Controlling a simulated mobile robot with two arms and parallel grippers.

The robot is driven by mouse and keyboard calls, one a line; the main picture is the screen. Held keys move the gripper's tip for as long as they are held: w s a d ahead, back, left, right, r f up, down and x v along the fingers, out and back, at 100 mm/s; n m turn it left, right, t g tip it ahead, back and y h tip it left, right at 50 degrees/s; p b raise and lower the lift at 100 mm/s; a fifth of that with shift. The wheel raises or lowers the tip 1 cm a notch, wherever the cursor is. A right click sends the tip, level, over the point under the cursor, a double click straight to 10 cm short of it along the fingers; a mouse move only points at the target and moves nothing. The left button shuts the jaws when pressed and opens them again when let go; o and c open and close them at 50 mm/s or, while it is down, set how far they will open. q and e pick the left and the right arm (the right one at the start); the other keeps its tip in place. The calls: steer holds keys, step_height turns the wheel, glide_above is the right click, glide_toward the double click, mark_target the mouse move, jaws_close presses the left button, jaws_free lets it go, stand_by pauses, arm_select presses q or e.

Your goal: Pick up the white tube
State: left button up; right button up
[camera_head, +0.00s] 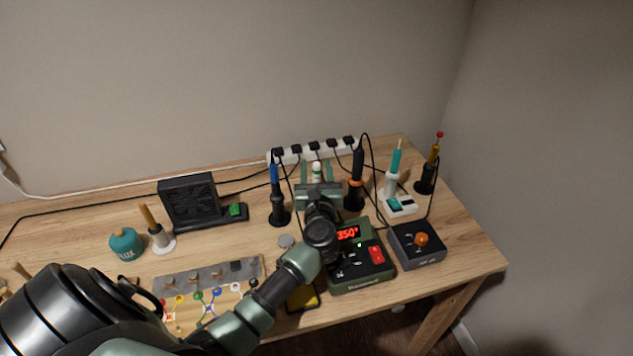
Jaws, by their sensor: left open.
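The white tube (316,168) has a green band and shows only in part, near the back of the table in front of the power strip. My left gripper (317,169) reaches over the table from the lower left. Its two green fingers are open, one on each side of the tube, with visible gaps between. The gripper body hides the lower part of the tube. I cannot tell whether the fingers are level with it. My right gripper is not in view.
Soldering irons in stands (279,211) (355,192) flank the gripper closely. A power strip (342,146) with several cables runs behind. A soldering station (360,272) showing 350° and a grey box (416,247) stand in front. A black fan-like unit (190,200) stands left.

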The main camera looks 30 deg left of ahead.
arm_select(q)
steer(key=shift+w+a, duration=0.2)
steer(key=shift+w, duration=0.15)
steer(key=shift+c, duration=0.6)
jaws_close()
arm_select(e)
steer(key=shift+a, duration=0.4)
